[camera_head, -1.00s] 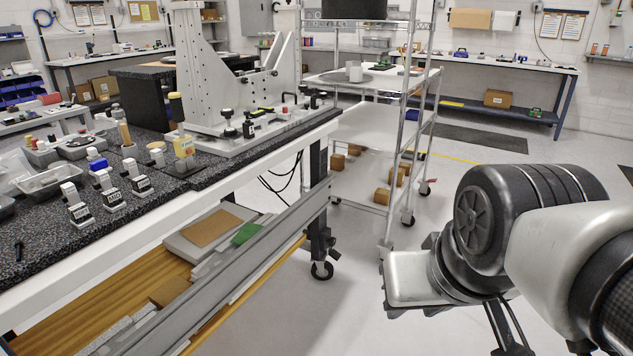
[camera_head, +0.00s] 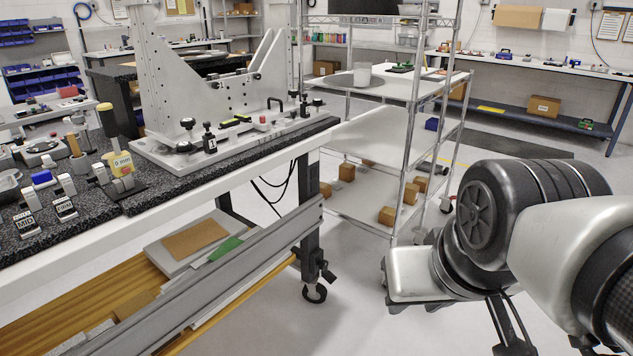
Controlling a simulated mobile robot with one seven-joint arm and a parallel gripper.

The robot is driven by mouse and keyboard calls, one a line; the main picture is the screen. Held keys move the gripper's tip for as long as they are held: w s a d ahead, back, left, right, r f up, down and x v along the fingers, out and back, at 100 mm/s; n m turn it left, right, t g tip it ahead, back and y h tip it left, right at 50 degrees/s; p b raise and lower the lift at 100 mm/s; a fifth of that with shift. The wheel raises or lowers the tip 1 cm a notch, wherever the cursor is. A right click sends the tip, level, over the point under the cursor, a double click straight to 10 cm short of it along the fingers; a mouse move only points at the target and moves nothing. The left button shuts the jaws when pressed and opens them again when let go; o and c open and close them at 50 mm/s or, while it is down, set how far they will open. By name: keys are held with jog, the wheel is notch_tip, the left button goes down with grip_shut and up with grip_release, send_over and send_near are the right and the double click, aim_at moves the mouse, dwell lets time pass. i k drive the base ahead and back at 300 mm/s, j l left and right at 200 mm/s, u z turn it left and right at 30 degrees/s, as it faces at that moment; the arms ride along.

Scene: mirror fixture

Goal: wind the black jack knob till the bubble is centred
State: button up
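The mirror fixture (camera_head: 215,105) is a grey metal frame with upright plates on a flat base, standing on the dark speckled bench top. A black knob (camera_head: 187,124) stands on the near left of its base, and a second black knob (camera_head: 209,138) stands just right of it. I cannot tell which is the jack knob. A small yellow-green strip (camera_head: 236,121) lies on the base and may be the level; no bubble can be made out. My gripper (camera_head: 508,346) is at the lower right, away from the bench, mostly cut off by the bottom edge.
The bench's front edge (camera_head: 200,198) runs diagonally. A wire shelf cart (camera_head: 411,150) stands behind the bench's right end. A bench caster (camera_head: 314,293) touches the floor. Open floor (camera_head: 345,310) lies between bench and my arm.

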aim_at(323, 264)
jog(key=i+l+u, duration=0.1)
jog(key=l, duration=0.25)
jog(key=i+l, duration=0.25)
jog(key=l, duration=0.15)
jog(key=i+l+u, duration=0.15)
jog(key=l, duration=0.2)
jog(key=i+l, duration=0.2)
jog(key=l, duration=0.2)
jog(key=i+l+u, duration=0.15)
jog(key=l, duration=0.25)
jog(key=i+l, duration=0.15)
jog(key=l, duration=0.25)
jog(key=i+l+u, duration=0.15)
jog(key=l, duration=0.25)
jog(key=i+l+u, duration=0.1)
jog(key=l, duration=0.35)
